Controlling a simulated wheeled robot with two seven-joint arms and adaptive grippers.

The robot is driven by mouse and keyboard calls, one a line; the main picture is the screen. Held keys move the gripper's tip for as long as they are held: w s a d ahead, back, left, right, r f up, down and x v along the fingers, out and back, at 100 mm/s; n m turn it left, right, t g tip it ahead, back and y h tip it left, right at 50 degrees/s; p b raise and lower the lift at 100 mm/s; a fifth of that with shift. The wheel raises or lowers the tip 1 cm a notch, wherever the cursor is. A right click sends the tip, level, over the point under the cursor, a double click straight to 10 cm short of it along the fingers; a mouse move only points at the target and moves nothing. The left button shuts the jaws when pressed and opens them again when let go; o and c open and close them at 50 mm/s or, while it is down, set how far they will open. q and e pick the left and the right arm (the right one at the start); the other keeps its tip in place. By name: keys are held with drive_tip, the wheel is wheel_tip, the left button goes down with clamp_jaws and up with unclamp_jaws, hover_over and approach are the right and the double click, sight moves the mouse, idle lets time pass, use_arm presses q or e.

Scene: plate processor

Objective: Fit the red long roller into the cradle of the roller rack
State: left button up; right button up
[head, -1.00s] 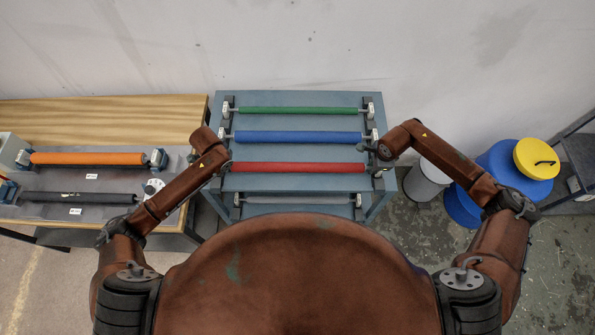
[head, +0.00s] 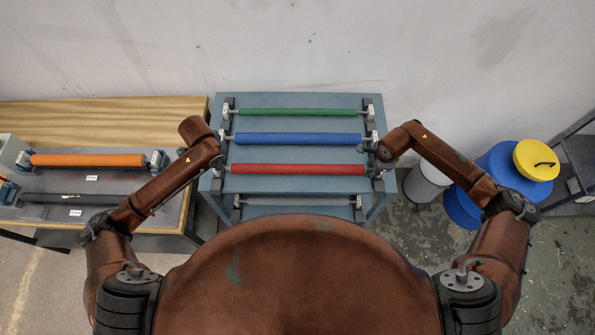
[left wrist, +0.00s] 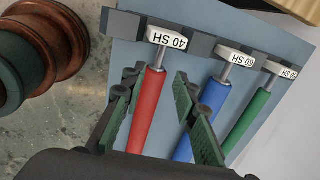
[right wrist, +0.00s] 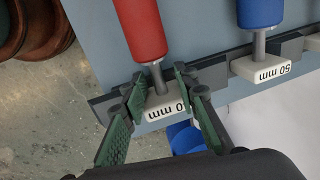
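The red long roller (head: 298,169) lies level across the roller rack, in front of the blue roller. Its left shaft end meets a white block marked 40 SH (left wrist: 167,38); its right shaft end meets a block marked 50 mm (right wrist: 166,106). Whether it is fully seated in the cradle (right wrist: 103,104) cannot be told. My left gripper (left wrist: 159,70) is open over the red roller's left end, its fingers apart on either side. My right gripper (right wrist: 160,80) is open at the right end, its fingers on either side of the shaft end and block.
A blue roller (head: 298,138) and green roller (head: 295,112) lie behind on the rack. A bench at left carries an orange roller (head: 88,160) and a dark roller (head: 80,198). A blue drum (head: 497,180) and grey bin (head: 425,182) stand at right.

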drive_tip(key=shift+r, duration=0.1)
use_arm(q)
drive_tip(key=r, duration=0.3)
drive_tip(key=shift+s+r, duration=0.4)
use_arm(e)
wheel_tip(320, 180, up, 12)
drive_tip(key=s, duration=0.2)
drive_tip(key=shift+s+f, duration=0.15)
drive_tip(key=shift+f, duration=0.05)
